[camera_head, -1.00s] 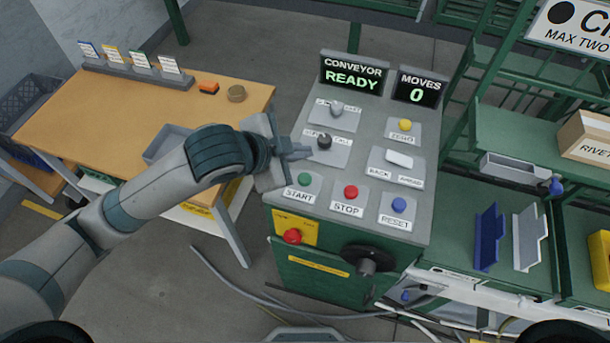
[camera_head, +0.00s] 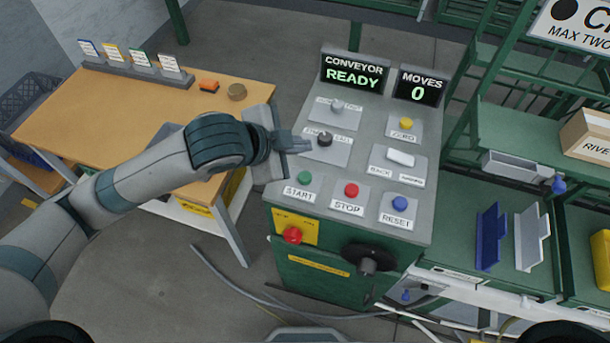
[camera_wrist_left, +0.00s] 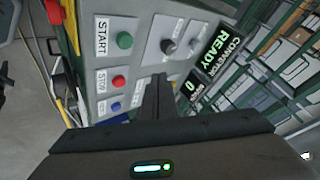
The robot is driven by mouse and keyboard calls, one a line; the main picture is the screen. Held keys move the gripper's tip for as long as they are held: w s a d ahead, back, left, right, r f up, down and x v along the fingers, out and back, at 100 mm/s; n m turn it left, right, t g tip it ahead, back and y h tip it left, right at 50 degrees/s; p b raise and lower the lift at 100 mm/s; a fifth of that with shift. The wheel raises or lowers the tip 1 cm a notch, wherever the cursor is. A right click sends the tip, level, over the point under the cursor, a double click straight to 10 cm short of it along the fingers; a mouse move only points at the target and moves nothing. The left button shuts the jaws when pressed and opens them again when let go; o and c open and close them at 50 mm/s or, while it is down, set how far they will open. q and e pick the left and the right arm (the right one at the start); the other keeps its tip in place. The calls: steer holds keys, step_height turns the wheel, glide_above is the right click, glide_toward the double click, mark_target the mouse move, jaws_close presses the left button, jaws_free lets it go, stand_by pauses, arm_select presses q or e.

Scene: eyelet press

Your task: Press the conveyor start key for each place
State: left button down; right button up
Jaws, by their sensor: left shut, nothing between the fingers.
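The green START key (camera_head: 304,178) sits at the lower left of the grey control panel (camera_head: 365,138); it also shows in the left wrist view (camera_wrist_left: 124,40). The red STOP key (camera_head: 351,190) and blue RESET key (camera_head: 399,203) are to its right. The display (camera_head: 353,73) reads CONVEYOR READY, and the moves display (camera_head: 418,93) reads 0. My left gripper (camera_head: 303,144) is shut and empty. It hovers over the panel's left side, beyond the START key in the head view and apart from it. My right gripper is not in view.
A grey knob (camera_head: 336,105), a black knob (camera_head: 324,139), a yellow key (camera_head: 405,124) and a white rocker (camera_head: 400,157) share the panel. A red button (camera_head: 292,235) and black handwheel (camera_head: 367,262) are on the front. A wooden table (camera_head: 95,115) stands left.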

arm_select(q)
steer(key=b, duration=0.6)
glide_above(301, 180)
step_height(301, 180, down, 6)
steer(key=shift+w+r, duration=0.1)
steer(key=shift+r, duration=0.15)
steer(key=shift+f, duration=1.25)
steer(key=shift+f, duration=0.4)
stand_by(0.5)
